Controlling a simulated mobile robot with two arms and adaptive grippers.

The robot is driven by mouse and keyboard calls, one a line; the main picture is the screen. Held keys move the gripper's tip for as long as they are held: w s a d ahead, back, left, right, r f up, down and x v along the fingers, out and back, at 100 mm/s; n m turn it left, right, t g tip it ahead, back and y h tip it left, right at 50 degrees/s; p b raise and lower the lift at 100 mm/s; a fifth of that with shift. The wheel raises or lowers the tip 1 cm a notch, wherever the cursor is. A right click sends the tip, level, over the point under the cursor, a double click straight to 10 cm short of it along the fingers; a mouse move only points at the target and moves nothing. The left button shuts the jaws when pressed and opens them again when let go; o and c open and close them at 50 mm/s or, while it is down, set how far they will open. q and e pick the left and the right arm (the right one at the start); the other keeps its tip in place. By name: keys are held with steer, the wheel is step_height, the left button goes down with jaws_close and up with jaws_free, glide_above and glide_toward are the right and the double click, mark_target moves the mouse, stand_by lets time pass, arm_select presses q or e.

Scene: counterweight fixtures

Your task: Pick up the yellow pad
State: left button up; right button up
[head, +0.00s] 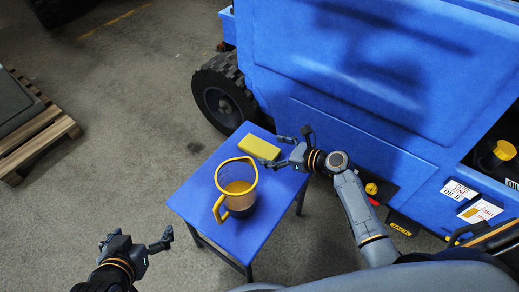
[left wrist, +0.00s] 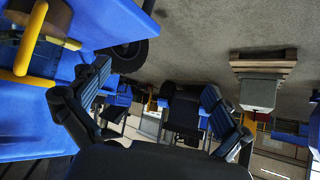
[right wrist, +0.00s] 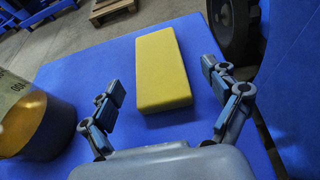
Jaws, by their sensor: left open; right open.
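The yellow pad (head: 259,148) lies flat near the far edge of the small blue table (head: 240,240). In the right wrist view the pad (right wrist: 162,68) lies ahead, its near end between the open fingers in the picture, apart from both. My right gripper (head: 287,150) is open and empty at the pad's right side. It also shows in the right wrist view (right wrist: 165,105). My left gripper (head: 138,243) is open and empty, off the table's left front side. In the left wrist view its fingers (left wrist: 155,115) are spread with nothing between them.
A clear jug (head: 236,188) with a yellow rim and handle stands on the table in front of the pad. A big blue machine (head: 350,80) with a black wheel (head: 222,95) stands just behind. A wooden pallet (head: 40,135) lies at left. The floor between is clear.

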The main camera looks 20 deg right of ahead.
mark_target(262, 148)
steer(key=b+x, duration=0.1)
steer(key=x, duration=0.3)
steer(key=shift+s+a+b, duration=0.1)
steer(key=shift+b, duration=0.2)
steer(key=shift+a, duration=0.1)
arm_select(q)
steer(key=w+d+r+t+h, duration=0.1)
steer(key=w+d+r+t, duration=0.1)
steer(key=w+r+t, duration=0.3)
steer(key=shift+w+d+r, duration=0.15)
steer(key=shift+d+r, duration=0.05)
steer(key=shift+r, duration=0.7)
arm_select(e)
steer(key=c, duration=1)
